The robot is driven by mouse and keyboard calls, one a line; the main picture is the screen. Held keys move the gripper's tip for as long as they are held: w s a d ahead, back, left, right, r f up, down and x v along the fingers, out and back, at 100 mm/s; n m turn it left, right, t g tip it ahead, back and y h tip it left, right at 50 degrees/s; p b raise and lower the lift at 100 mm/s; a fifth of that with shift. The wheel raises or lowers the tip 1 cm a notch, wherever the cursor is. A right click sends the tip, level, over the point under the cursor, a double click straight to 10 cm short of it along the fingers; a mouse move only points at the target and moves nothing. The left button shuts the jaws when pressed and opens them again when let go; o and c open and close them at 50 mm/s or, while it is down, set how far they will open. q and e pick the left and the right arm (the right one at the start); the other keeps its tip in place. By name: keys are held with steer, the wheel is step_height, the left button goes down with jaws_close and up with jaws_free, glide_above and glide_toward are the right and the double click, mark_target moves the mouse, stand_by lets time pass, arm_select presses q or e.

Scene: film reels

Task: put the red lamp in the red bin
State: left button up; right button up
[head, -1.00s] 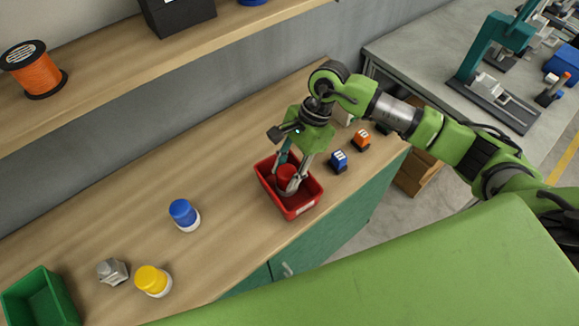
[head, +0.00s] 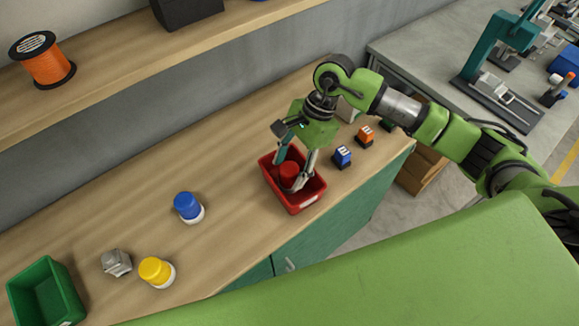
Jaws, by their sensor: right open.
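The red lamp (head: 289,171) is inside the red bin (head: 305,201), which stands on the wooden counter. My right gripper (head: 291,178) reaches down into the bin from above. Its fingers are open, one on each side of the lamp. I cannot tell whether a finger touches the lamp. The lamp's lower part is partly hidden by a finger and the bin wall. My left gripper is not in view.
A blue lamp (head: 187,206), a yellow lamp (head: 154,270), a grey metal part (head: 117,263) and a green bin (head: 70,291) are at the left. Small blue (head: 342,157) and orange (head: 365,136) blocks stand right of the red bin. A shelf with an orange spool (head: 45,62) runs behind.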

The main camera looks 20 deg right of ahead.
steer(key=b+v, duration=0.4)
steer(key=v, duration=0.7)
steer(key=shift+r, duration=0.25)
steer(key=shift+d, duration=0.1)
